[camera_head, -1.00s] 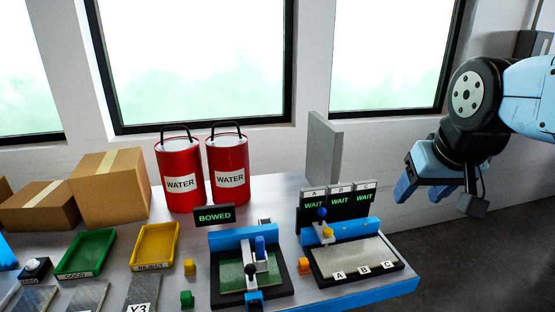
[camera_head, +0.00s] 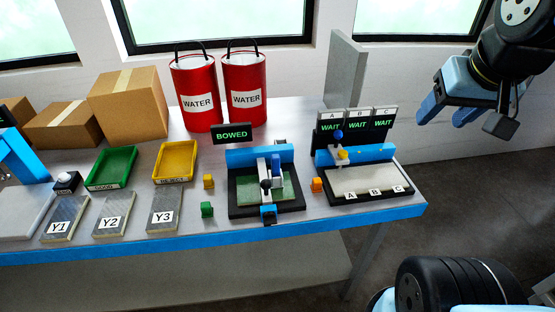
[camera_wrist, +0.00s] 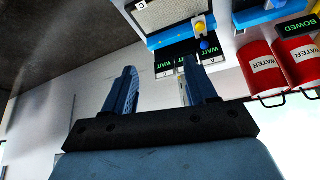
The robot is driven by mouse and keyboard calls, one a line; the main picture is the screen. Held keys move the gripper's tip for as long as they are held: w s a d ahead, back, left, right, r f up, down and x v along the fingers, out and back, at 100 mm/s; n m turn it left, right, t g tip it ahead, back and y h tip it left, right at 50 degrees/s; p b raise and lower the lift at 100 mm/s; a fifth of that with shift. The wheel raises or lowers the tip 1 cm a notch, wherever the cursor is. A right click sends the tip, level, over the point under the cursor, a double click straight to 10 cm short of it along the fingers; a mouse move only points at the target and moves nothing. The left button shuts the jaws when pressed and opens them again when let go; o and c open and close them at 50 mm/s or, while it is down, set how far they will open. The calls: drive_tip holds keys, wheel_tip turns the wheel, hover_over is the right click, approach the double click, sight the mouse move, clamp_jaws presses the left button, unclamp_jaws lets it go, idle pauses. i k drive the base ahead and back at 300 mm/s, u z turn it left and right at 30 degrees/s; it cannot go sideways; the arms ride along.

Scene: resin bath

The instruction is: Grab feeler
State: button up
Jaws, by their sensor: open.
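No part is labelled as the feeler, and I cannot tell for sure which part it is. One station (camera_head: 240,210) under a green "BOWED" display (camera_head: 232,133) has a green plate, a black-knobbed lever (camera_head: 266,184) and a blue upright piece (camera_head: 276,165). The station to its right (camera_head: 400,190) has a pale plate lettered A, B, C, with a blue ball (camera_head: 338,135) and a yellow ball (camera_head: 342,154). My gripper (camera_head: 445,115) is open and empty, right of and above the bench end. In the wrist view, its fingers (camera_wrist: 158,78) are apart with nothing between them.
Two red water cans (camera_head: 243,90), cardboard boxes (camera_head: 128,103), a green tray (camera_head: 111,168) and a yellow tray (camera_head: 175,161) stand on the bench. Plates Y1, Y2, Y3 (camera_head: 164,208) lie in front. A grey upright panel (camera_head: 344,70) rises behind the right station. Small coloured blocks (camera_head: 207,209) lie between.

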sight(275, 158)
drive_tip(key=u, duration=0.45)
drive_tip(key=i, duration=0.15)
drive_tip(key=z, duration=2.6)
drive_tip(key=k, duration=2.05)
drive_tip(key=u, duration=0.9)
